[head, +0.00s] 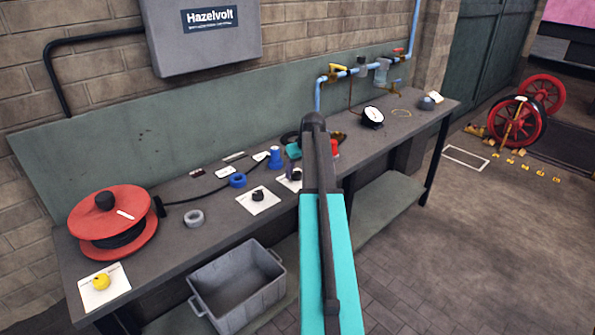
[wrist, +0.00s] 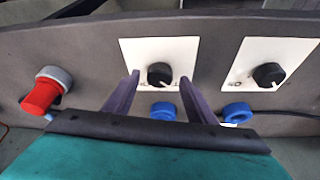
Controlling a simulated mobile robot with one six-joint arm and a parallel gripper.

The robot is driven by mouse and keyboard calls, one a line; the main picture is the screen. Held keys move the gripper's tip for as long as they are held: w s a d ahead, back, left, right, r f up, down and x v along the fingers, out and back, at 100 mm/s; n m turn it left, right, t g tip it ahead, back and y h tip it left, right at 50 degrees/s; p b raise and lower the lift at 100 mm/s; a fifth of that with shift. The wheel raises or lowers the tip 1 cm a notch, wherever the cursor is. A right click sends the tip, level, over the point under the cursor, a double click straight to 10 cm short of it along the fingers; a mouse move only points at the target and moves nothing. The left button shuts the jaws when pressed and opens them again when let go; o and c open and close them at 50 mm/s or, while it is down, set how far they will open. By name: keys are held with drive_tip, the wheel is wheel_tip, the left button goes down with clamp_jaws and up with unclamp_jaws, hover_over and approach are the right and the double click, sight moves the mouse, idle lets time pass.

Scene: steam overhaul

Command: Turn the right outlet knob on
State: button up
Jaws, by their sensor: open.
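Two black outlet knobs sit on white plates on the grey bench.
A blue plug (head: 275,157) and blue ring (head: 237,180) stand behind the knobs. A red plug (wrist: 42,92) is at the left in the wrist view. A red cable reel (head: 113,220), yellow knob (head: 101,282) and gauge (head: 373,116) also stand on the bench. A grey crate (head: 215,312) is below.

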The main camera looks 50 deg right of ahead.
drive_tip(key=shift+w+d+f, duration=0.1)
drive_tip(key=shift+w+f, duration=0.05)
drive_tip(key=shift+f, duration=0.2)
drive_tip(key=c, duration=1)
drive_tip(key=shift+c, duration=0.2)
